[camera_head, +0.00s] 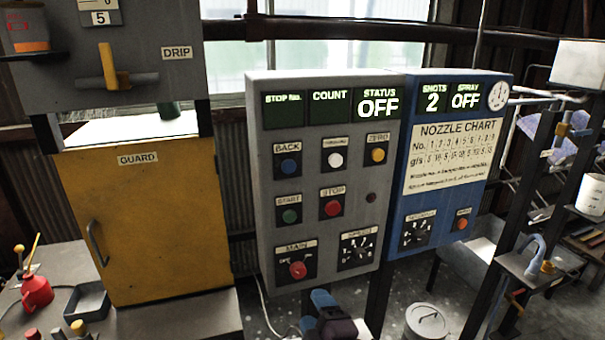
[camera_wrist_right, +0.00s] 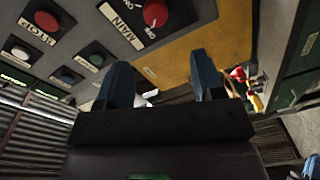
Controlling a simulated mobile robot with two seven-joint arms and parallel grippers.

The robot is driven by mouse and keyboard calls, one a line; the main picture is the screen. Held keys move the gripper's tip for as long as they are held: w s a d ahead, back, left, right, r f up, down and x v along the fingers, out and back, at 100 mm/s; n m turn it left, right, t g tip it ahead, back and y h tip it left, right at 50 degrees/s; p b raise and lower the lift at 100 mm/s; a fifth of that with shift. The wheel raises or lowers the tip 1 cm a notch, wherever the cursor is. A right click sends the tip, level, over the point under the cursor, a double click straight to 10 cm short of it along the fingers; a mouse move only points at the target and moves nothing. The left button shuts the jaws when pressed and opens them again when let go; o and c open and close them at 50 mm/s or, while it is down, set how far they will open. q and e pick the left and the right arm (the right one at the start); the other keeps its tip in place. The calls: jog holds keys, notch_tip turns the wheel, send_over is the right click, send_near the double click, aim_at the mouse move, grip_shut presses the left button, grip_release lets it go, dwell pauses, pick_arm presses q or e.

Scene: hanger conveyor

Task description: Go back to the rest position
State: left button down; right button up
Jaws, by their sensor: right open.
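My right gripper (camera_head: 318,308) shows at the bottom middle of the head view, below the grey control box (camera_head: 262,180). In the right wrist view its two blue fingers (camera_wrist_right: 162,82) stand apart with nothing between them. The red MAIN knob (camera_head: 297,270) is just above and left of the gripper in the head view. The knob also shows in the wrist view (camera_wrist_right: 155,13), beyond the fingers and apart from them.
A blue panel (camera_head: 440,190) reading SPRAY OFF adjoins the control box, whose STATUS reads OFF. A yellow GUARD door (camera_head: 150,220) is at left. A bench (camera_head: 205,315) with a red oil can (camera_head: 36,291) is front left. A lidded bucket (camera_head: 426,322) and a rack are right.

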jog(key=s+d+f+m+g+h, duration=0.1)
jog(key=s+d+f+m+h, duration=0.15)
jog(key=d+f+m, duration=0.4)
jog(key=s+d+f+m+g+h, duration=0.1)
jog(key=s+d+f+m, duration=0.25)
jog(key=d+m, duration=0.45)
jog(key=s+d+f+m+g+h, duration=0.2)
jog(key=s+d+f+m+h, duration=0.1)
jog(key=s+d+f, duration=0.7)
jog(key=s, duration=0.3)
jog(key=shift+s+d+g, duration=0.2)
jog(key=shift+d+g, duration=0.05)
jog(key=shift+g, duration=0.15)
